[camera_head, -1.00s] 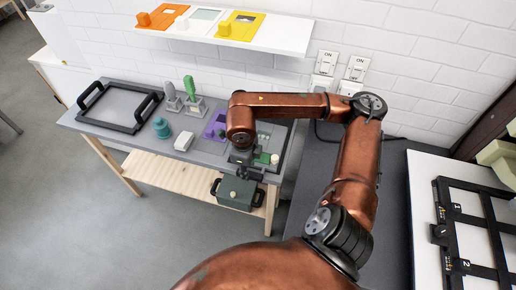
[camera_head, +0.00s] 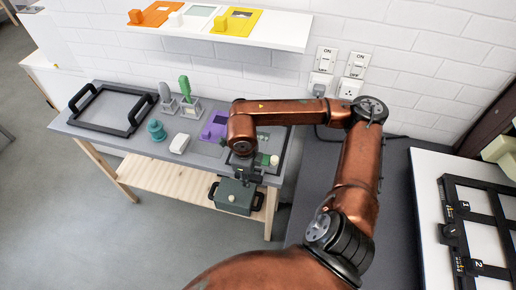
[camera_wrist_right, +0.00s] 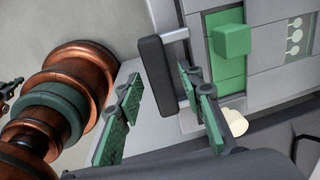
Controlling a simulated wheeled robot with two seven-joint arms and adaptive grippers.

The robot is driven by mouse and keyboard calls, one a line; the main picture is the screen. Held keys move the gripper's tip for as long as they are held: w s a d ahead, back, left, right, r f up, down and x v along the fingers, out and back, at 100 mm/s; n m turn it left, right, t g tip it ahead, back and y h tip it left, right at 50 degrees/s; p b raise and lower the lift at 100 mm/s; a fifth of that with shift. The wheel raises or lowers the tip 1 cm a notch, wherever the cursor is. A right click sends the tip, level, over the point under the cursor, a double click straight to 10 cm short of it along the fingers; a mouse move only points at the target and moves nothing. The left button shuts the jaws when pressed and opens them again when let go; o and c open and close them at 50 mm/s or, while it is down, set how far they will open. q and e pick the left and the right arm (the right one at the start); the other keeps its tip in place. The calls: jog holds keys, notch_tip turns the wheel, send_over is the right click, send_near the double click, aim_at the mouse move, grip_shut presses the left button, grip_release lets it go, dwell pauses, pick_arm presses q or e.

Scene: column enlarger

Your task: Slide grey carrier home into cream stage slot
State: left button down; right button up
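My right gripper (camera_head: 244,168) hangs over the front right of the grey bench. In the right wrist view its green-padded fingers (camera_wrist_right: 161,114) stand wide apart with nothing clamped between them. A black bar handle (camera_wrist_right: 163,76) on a grey bracket lies close to the right finger; I cannot tell whether they touch. Beyond it are a green plate with a green block knob (camera_wrist_right: 232,40) and a cream round knob (camera_wrist_right: 237,122). I cannot single out the grey carrier. A cream part (camera_head: 499,150) shows at the right edge; I cannot tell whether it is the stage. My left gripper is out of view.
The bench holds a black-handled tray (camera_head: 75,126), a teal pot (camera_head: 156,131), a white block (camera_head: 180,143), brushes in stands (camera_head: 186,90) and a purple plate (camera_head: 214,127). A green-grey box (camera_head: 234,196) sits below. Orange, white and yellow plates lie on the wall shelf (camera_head: 275,38).

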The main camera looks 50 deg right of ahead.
jog(key=shift+c, duration=0.2)
dwell(0.6)
grip_shut()
dwell(0.5)
jog(key=shift+r, duration=0.15)
dwell(0.3)
jog(key=shift+r, duration=0.2)
dwell(0.3)
jog(key=shift+b, duration=0.3)
jog(key=shift+r, duration=0.15)
